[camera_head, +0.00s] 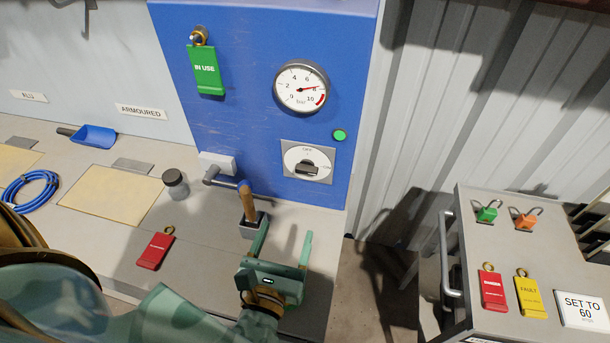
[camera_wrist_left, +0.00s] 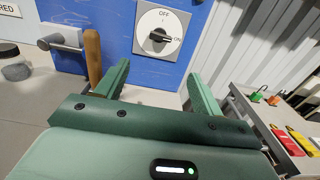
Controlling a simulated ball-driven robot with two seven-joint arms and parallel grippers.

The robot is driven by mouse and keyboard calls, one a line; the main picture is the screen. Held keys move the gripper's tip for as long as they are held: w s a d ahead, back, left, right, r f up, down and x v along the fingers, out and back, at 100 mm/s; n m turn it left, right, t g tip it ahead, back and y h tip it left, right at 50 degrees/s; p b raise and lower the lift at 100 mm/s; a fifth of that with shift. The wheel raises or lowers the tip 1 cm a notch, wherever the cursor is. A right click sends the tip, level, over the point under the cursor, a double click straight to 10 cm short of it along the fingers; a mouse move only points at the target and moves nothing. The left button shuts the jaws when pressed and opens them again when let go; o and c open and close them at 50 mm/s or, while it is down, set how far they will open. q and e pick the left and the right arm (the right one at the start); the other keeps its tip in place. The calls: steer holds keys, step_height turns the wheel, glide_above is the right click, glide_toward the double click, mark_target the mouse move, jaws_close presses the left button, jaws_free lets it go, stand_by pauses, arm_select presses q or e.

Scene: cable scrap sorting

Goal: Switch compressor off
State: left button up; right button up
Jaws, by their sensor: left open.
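The compressor switch (camera_head: 307,169) is a black rotary knob on a round white dial with a grey square plate, low on the blue panel (camera_head: 240,115). In the left wrist view the knob (camera_wrist_left: 158,36) lies level, toward the ON mark at the right; OFF is at the top. My left gripper (camera_head: 283,243) is open and empty, below and in front of the switch, apart from it. In the left wrist view its two fingers (camera_wrist_left: 160,85) point toward the panel. The pressure gauge (camera_head: 301,87) reads near 8. A green lamp (camera_head: 339,135) is lit. My right gripper is not seen.
A wooden-handled lever (camera_head: 247,203) stands close left of my gripper. A green IN USE tag (camera_head: 206,70) hangs on the panel. A red tag (camera_head: 155,250) and a dark jar (camera_head: 175,184) are on the bench. A grey cart (camera_head: 465,225) with padlocks and tags stands right.

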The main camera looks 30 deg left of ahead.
mark_target(306, 173)
arm_select(q)
steer(key=b+x, duration=0.1)
steer(key=x, duration=1.4)
steer(key=shift+w+r, duration=0.1)
steer(key=shift+w, duration=0.2)
steer(key=c, duration=1)
